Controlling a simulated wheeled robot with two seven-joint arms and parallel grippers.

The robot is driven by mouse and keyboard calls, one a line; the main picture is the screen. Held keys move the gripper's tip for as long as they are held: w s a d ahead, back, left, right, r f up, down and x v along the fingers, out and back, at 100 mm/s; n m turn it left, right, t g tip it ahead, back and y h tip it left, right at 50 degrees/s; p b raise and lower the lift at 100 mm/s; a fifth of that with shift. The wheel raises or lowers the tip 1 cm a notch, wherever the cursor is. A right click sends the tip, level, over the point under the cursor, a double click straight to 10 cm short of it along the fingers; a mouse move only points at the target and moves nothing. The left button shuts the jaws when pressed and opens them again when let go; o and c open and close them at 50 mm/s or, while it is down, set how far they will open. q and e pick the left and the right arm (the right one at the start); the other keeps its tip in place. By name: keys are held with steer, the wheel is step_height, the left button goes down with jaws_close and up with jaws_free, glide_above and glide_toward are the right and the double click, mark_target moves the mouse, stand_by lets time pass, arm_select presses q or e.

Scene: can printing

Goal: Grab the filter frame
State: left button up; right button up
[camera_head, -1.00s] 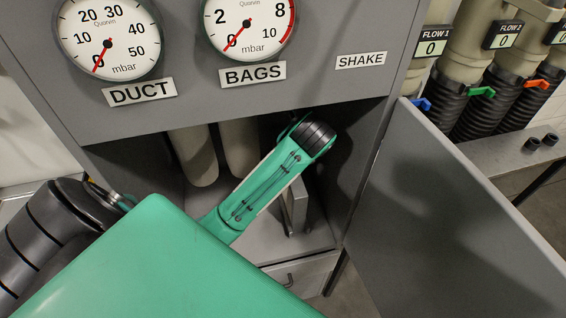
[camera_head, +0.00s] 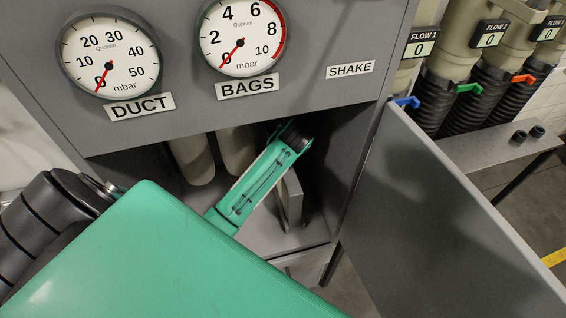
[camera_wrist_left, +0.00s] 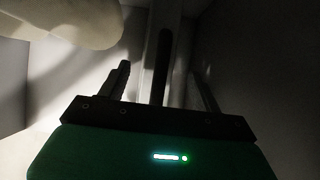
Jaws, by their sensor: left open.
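The filter frame (camera_head: 292,198) appears to be the thin grey upright panel inside the open cabinet, partly hidden by my left arm. In the left wrist view, a pale upright bar with a dark slot, likely the same frame (camera_wrist_left: 150,48), stands between the fingers of my left gripper (camera_wrist_left: 160,72). That gripper is open, with one finger on each side of the bar. I cannot tell whether either finger touches it. In the head view my green left arm reaches into the cabinet and its gripper is hidden. My right gripper is in neither view.
The cabinet door (camera_head: 440,215) stands open at the right. Pale rounded filter bags (camera_head: 192,160) hang at the cabinet's left, and one bag (camera_wrist_left: 75,20) hangs close to the left finger in the wrist view. The cabinet's gauge panel (camera_head: 300,95) overhangs the opening.

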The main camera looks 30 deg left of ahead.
arm_select(q)
steer(key=shift+p+x, duration=0.3)
steer(key=shift+x, duration=1.15)
steer(key=shift+r, duration=0.1)
jaws_close()
